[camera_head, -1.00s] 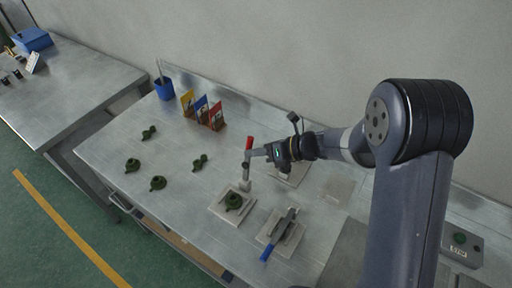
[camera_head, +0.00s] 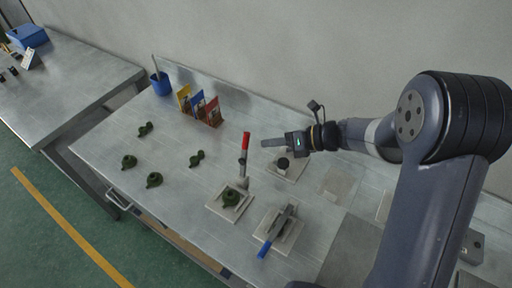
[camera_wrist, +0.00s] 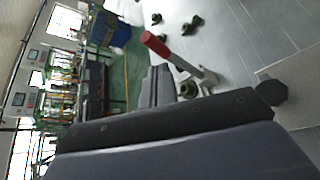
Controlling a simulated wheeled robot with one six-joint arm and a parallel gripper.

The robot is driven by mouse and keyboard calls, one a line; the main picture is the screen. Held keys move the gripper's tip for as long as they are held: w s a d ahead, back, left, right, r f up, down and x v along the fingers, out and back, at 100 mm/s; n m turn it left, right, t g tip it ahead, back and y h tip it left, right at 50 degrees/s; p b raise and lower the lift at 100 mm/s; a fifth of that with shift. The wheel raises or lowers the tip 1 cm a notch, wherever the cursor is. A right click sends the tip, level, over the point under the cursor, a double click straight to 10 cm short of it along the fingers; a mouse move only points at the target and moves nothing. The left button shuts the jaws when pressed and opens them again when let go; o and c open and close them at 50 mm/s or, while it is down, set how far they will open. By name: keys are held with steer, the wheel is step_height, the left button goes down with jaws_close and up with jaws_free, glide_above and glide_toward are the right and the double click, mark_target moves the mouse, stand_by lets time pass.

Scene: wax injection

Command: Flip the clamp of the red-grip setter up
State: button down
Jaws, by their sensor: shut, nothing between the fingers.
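The red-grip setter is a clamp on a light square base (camera_head: 222,205). Its red grip (camera_head: 246,141) points up and its lever stands close to upright. A dark green part (camera_head: 231,198) sits on the base. My gripper (camera_head: 266,142) is shut and empty, to the right of the red grip with a small gap in the head view. In the wrist view the red grip (camera_wrist: 156,44) and its pale lever (camera_wrist: 190,68) lie beyond the gripper fingers (camera_wrist: 158,86).
A blue-grip setter (camera_head: 280,228), its handle lowered, stands to the right. Another base with a dark round part (camera_head: 283,163) sits behind, below my wrist. Several green parts (camera_head: 129,161) lie at the left. Colored cards (camera_head: 198,105) and a blue cup (camera_head: 161,85) stand at the back.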

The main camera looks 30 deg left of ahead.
steer(key=v, duration=0.2)
steer(key=s+v, duration=0.1)
steer(key=v, duration=0.2)
steer(key=shift+d+r+b, duration=0.1)
steer(key=shift+r+b, duration=0.1)
steer(key=shift+b, duration=0.2)
